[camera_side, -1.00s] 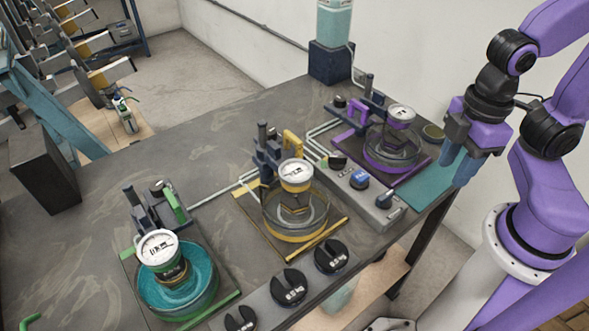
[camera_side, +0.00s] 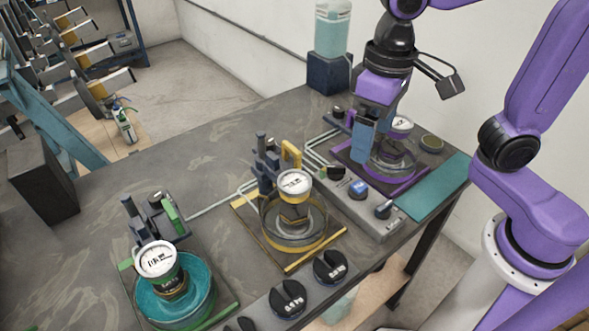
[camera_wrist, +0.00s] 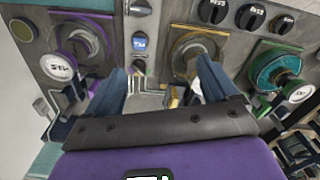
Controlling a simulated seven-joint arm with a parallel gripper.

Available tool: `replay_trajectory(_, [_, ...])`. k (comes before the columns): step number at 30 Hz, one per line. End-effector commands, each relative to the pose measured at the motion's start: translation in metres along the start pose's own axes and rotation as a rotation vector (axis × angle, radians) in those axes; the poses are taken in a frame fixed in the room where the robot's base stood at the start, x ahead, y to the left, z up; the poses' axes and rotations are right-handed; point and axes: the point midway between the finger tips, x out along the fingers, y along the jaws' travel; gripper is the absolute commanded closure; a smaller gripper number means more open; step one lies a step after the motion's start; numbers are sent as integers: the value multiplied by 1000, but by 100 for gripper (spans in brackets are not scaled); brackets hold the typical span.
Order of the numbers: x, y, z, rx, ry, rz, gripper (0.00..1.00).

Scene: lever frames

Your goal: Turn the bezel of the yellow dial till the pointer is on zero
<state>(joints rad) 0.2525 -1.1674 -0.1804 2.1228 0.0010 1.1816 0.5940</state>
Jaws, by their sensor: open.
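The yellow dial (camera_side: 294,184) has a white face with dark marks and a yellow band below. It stands over a glass dish with a yellow rim (camera_side: 292,243) at the middle of the bench. The pointer is too small to read. My gripper (camera_side: 367,145) is in the air in front of the purple station, to the right of the yellow dial and apart from it. In the wrist view my gripper (camera_wrist: 165,85) shows two blue fingers spread wide with nothing between them. The yellow station's dish (camera_wrist: 190,50) is beyond the right finger, which hides part of that station.
A purple-rimmed station with a dial (camera_side: 402,123) is at the right, partly behind my gripper. A green station with a dial (camera_side: 158,259) is at the left. A control box with knobs (camera_side: 358,190) and several black weights (camera_side: 330,267) lie near the front edge.

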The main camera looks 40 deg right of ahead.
Motion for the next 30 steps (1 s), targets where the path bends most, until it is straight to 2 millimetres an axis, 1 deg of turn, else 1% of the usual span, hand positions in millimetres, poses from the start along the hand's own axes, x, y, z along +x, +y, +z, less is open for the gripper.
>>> replay_trajectory(1, [-6,-7,-11,60,2,-1,13])
replay_trajectory(6, [-24,-25,-38,270,-1,3,13])
replay_trajectory(15, [-56,-54,-75,642,-4,8,13])
replay_trajectory(21, [-76,-70,-90,883,-5,12,13])
replay_trajectory(24, [-84,-75,-94,981,-6,14,13])
replay_trajectory(30, [-93,-80,-96,1092,-7,18,13])
